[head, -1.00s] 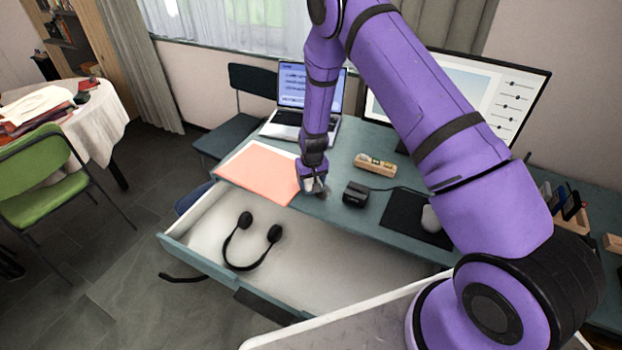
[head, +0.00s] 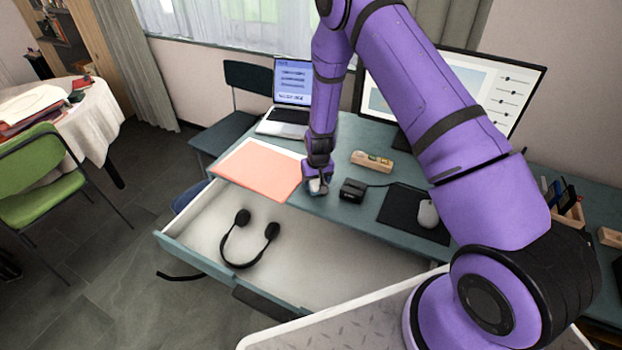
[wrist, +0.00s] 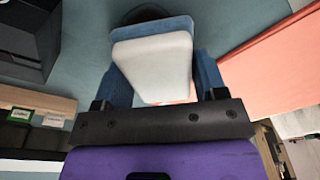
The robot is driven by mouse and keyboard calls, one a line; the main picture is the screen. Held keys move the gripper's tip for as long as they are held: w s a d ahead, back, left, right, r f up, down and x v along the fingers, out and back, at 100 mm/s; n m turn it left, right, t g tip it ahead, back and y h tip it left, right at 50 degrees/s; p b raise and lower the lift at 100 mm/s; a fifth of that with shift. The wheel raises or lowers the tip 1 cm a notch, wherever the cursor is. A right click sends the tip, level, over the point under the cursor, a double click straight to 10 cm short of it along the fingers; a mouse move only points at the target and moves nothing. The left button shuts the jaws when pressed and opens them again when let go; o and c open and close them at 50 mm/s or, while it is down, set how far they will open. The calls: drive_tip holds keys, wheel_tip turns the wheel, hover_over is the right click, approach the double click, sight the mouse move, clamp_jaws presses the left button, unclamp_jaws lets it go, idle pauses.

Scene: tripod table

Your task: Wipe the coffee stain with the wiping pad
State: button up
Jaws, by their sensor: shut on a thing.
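My gripper (head: 318,188) is at the desk's front part, between the salmon sheet and a small black box. It is shut on the wiping pad (wrist: 155,65), a white block with a blue layer on its far side, held between blue fingers in the wrist view. The pad shows only as a small pale patch in the head view (head: 315,186). A dark brown patch, apparently the coffee stain (wrist: 148,13), shows on the desk just beyond the pad's far edge in the wrist view, partly hidden by the pad. I cannot tell whether the pad touches the desk.
The salmon sheet (head: 258,170) lies left, the black box (head: 353,190) close right. A wooden block (head: 372,161), laptop (head: 288,100), monitor (head: 500,90) and mouse (head: 428,213) are on the desk (head: 340,215). Below, an open drawer (head: 195,248) holds headphones (head: 240,250).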

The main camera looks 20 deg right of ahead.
sight(329, 192)
drive_tip(key=shift+s+d+f, duration=0.1)
drive_tip(key=shift+s+d, duration=1.25)
drive_tip(key=shift+d, duration=0.05)
drive_tip(key=shift+s+d, duration=0.25)
drive_tip(key=shift+s, duration=0.1)
drive_tip(key=shift+c, duration=0.5)
drive_tip(key=shift+f, duration=0.25)
drive_tip(key=shift+c, duration=1.2)
drive_tip(key=shift+w+a+r, duration=0.15)
drive_tip(key=shift+w+a, duration=1.25)
drive_tip(key=shift+w, duration=0.1)
drive_tip(key=shift+w+a+f, duration=0.2)
drive_tip(key=shift+w+a, duration=1.15)
drive_tip(key=shift+s+d+r, duration=0.2)
drive_tip(key=shift+s+d, duration=2.55)
drive_tip(key=shift+s, duration=0.1)
drive_tip(key=shift+w, duration=0.1)
